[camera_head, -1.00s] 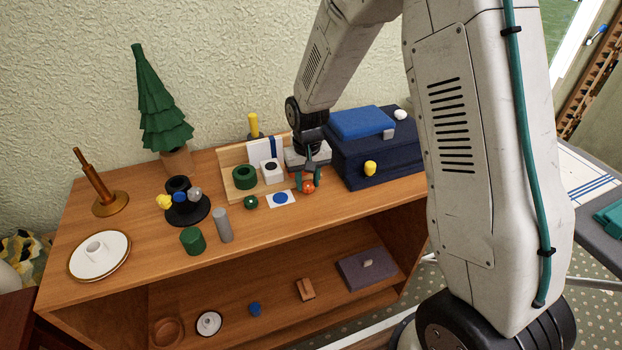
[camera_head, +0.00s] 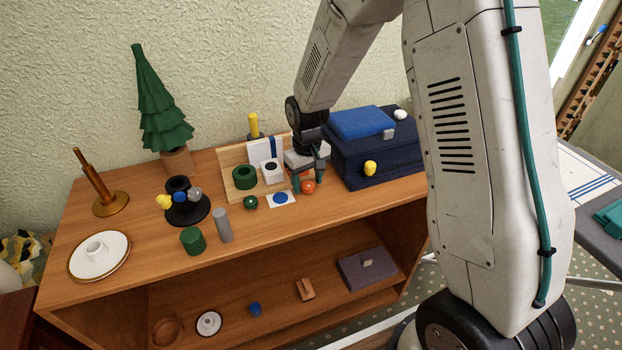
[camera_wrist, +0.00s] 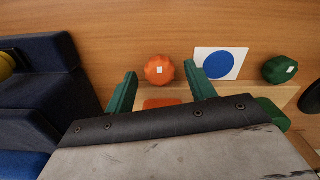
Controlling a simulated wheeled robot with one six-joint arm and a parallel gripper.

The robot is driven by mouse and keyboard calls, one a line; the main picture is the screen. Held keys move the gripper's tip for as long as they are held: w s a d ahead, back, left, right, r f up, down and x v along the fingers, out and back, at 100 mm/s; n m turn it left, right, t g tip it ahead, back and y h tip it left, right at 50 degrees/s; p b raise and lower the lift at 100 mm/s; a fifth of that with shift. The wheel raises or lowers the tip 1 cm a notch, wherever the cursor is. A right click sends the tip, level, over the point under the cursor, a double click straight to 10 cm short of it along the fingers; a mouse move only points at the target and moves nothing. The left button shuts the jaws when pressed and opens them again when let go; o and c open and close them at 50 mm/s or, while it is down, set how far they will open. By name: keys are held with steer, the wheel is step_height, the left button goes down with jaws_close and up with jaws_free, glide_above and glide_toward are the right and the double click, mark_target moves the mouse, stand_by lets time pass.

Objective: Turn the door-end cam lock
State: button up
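An orange lobed knob (camera_head: 308,187) with a small white mark sits at the front of the wooden board (camera_head: 232,158); it also shows in the wrist view (camera_wrist: 159,69). A similar green knob (camera_head: 251,202) stands left of the blue-dot card and shows at right in the wrist view (camera_wrist: 279,69). They look like cam locks; no label shows which is door-end. My gripper (camera_head: 310,181) is open and empty, pointing down at the orange knob. In the wrist view its green fingertips (camera_wrist: 161,73) lie either side of the knob, with gaps on both sides.
A blue-dot card (camera_head: 281,198) lies between the knobs. A dark blue case (camera_head: 375,155) with a yellow knob (camera_head: 370,168) stands close right of my gripper. A green ring (camera_head: 244,177) and white block (camera_head: 272,172) are on the board. A grey cylinder (camera_head: 223,225) stands left, near the front edge.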

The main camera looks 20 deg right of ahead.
mark_target(309, 185)
step_height(309, 185, up, 8)
steer(key=shift+f, duration=0.1)
stand_by(0.4)
steer(key=shift+s, duration=0.35)
steer(key=s+d+r, duration=0.1)
steer(key=s+r, duration=0.5)
steer(key=s, duration=0.4)
steer(key=s+d+r+m+t, duration=0.1)
steer(key=s+r, duration=0.4)
steer(key=s, duration=0.5)
steer(key=s+d+r+m, duration=0.1)
steer(key=s+d+r, duration=0.1)
steer(key=s+r, duration=0.4)
steer(key=s, duration=0.4)
steer(key=shift+s+r, duration=0.3)
